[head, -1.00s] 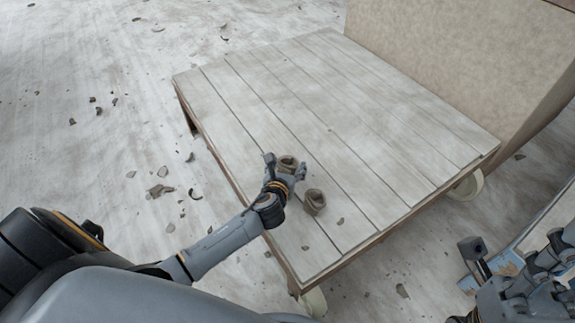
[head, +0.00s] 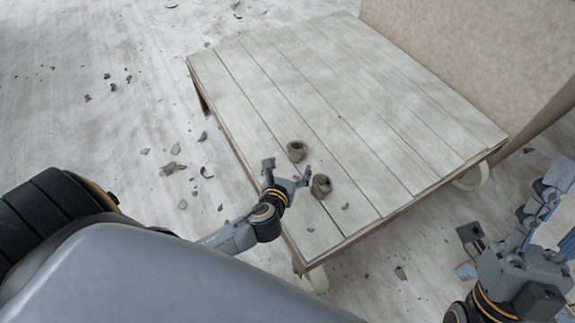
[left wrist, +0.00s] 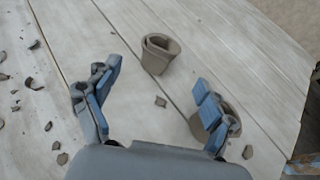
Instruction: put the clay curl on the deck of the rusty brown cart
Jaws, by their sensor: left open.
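A cart (head: 392,97) with a pale plank deck and a brown edge fills the middle of the head view. Two rolled grey-brown clay curls rest on the deck near its front left: a farther clay curl (head: 297,151) and a nearer clay curl (head: 321,186). My left gripper (head: 287,169) is open and empty beside them. In the left wrist view the farther curl (left wrist: 165,62) stands clear beyond the open fingers. The nearer curl (left wrist: 230,106) is partly hidden behind the right finger. My right gripper (head: 515,205) is spread open at the right, off the deck.
A tall beige box (head: 470,60) stands at the cart's back right. Small shards lie on the deck (head: 345,206), and more shards (head: 173,168) lie on the floor at the left. Most of the deck is clear.

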